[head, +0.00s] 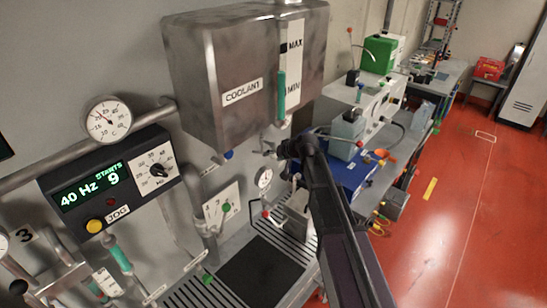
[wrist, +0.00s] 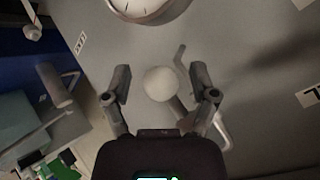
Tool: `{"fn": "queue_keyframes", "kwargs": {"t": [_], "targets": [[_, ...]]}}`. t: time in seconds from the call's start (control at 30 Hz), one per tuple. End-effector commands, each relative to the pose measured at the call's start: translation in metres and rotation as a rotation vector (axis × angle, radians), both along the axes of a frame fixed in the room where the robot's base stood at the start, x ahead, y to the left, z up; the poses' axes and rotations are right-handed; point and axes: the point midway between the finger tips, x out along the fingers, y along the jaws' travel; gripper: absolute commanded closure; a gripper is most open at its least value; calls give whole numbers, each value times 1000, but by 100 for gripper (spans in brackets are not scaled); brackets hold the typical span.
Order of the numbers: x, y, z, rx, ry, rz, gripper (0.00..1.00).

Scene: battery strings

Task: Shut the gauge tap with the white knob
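The white knob (wrist: 160,83) of the gauge tap is round and pale in the wrist view. A bent metal pipe piece (wrist: 181,62) shows behind it. My gripper (wrist: 160,76) is open, with one finger on each side of the knob and a gap to both. I cannot tell how deep the knob sits between the fingers. The round gauge (wrist: 150,6) is just above, cut off by the top edge. In the head view my gripper (head: 268,149) is at the wall below the coolant tank, and a small gauge (head: 264,178) is below it. The knob is not clear there.
The coolant tank (head: 245,75) with its sight tube (head: 281,95) hangs above my gripper. A dial plate (head: 222,207) and pipes are at the left. A bench with blue and green boxes stands at the right. The red floor (head: 440,240) is mostly clear.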

Motion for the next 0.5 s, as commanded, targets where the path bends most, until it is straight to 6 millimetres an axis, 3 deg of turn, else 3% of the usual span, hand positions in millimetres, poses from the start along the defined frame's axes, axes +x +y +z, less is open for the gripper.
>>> {"fn": "queue_keyframes", "kwargs": {"t": [0.5], "targets": [[-2,2,0,48,59,-1,24]]}}
